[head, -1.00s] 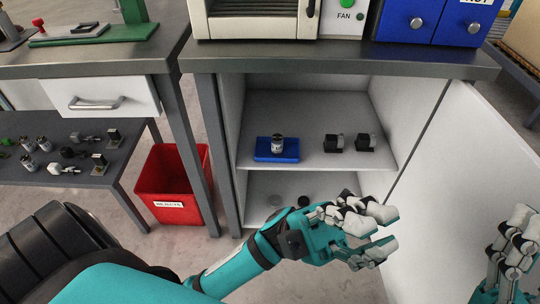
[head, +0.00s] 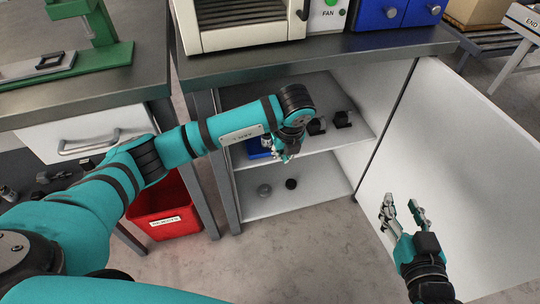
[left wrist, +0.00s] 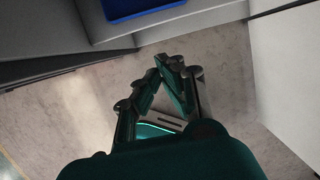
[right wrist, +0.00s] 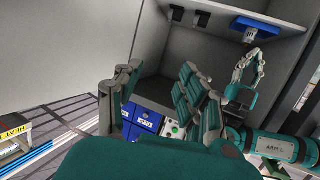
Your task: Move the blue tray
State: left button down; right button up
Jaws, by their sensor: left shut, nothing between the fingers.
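The blue tray (head: 257,153) is on the upper shelf of the open cabinet, largely hidden behind my left arm. A small metal can (head: 266,142) stands on it, partly covered. The tray's blue edge shows at the top of the left wrist view (left wrist: 140,9) and near the top of the right wrist view (right wrist: 243,22). My left gripper (head: 287,155) is in front of the shelf by the tray's right side, shut and empty; its fingertips meet in the left wrist view (left wrist: 165,62), apart from the tray. My right gripper (head: 402,205) is open and empty before the cabinet door.
The cabinet door (head: 450,170) stands open at the right. Two black items (head: 317,126) sit right of the tray. The lower shelf (head: 320,195) holds a grey and a black disc. A red bin (head: 160,225) stands left of the cabinet; the worktop (head: 330,52) overhangs the shelf.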

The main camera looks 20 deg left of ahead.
pick_arm(q)
jog(key=w+a+f+b, duration=0.3)
jog(key=w+f+b, duration=0.1)
jog(key=f, duration=0.5)
jog(key=shift+w+a+f, duration=0.2)
jog(key=shift+w+f, duration=0.05)
jog(key=shift+w, duration=0.3)
pick_arm(e)
jog(key=s+r+t+y, duration=0.2)
jog(key=r+t, duration=0.4)
jog(key=r, duration=0.2)
jog(key=s+a+r+t+y, duration=0.1)
jog(key=s+r+t+y, duration=0.1)
jog(key=r+t, duration=0.3)
notch_tip(320, 180, up, 4)
jog(key=shift+a+f+t, duration=0.1)
jog(key=shift+a+t, duration=0.05)
jog(key=shift+t, duration=0.25)
jog(key=shift+s, duration=0.1)
